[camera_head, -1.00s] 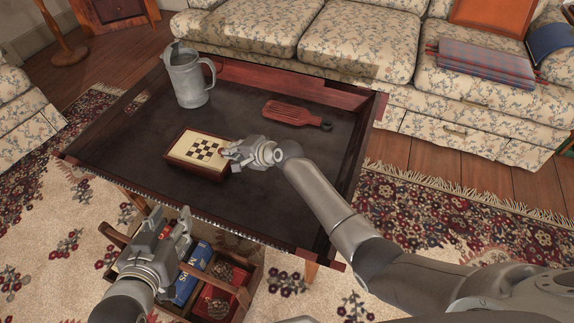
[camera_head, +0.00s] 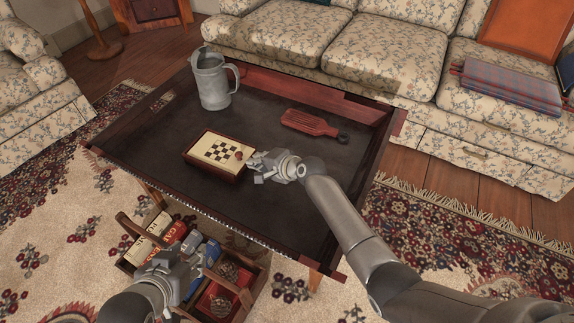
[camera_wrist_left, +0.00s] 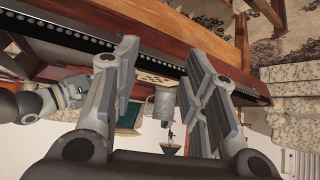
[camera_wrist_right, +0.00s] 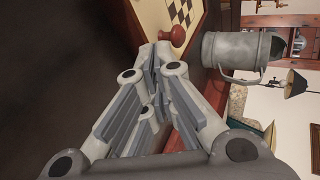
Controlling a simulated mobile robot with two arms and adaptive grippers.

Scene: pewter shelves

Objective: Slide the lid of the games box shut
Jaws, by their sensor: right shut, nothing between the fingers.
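The games box (camera_head: 216,156) sits on the dark low table, a reddish-brown case with a cream lid and a checkerboard panel. A small red-brown knob (camera_head: 239,156) stands near the lid's right end. My right gripper (camera_head: 254,165) is shut and empty just right of the knob. In the right wrist view its fingertips (camera_wrist_right: 160,52) are close below the knob (camera_wrist_right: 172,37); I cannot tell whether they touch. How far the lid is open is unclear. My left gripper (camera_head: 203,256) is low, in front of the table; the left wrist view shows its fingers (camera_wrist_left: 165,58) apart and empty.
A metal pitcher (camera_head: 212,88) stands behind the box. A red slatted paddle (camera_head: 309,123) lies to the right of it. A wooden basket (camera_head: 255,285) with boxes and pine cones is on the rug near my left gripper. The table has raised edges.

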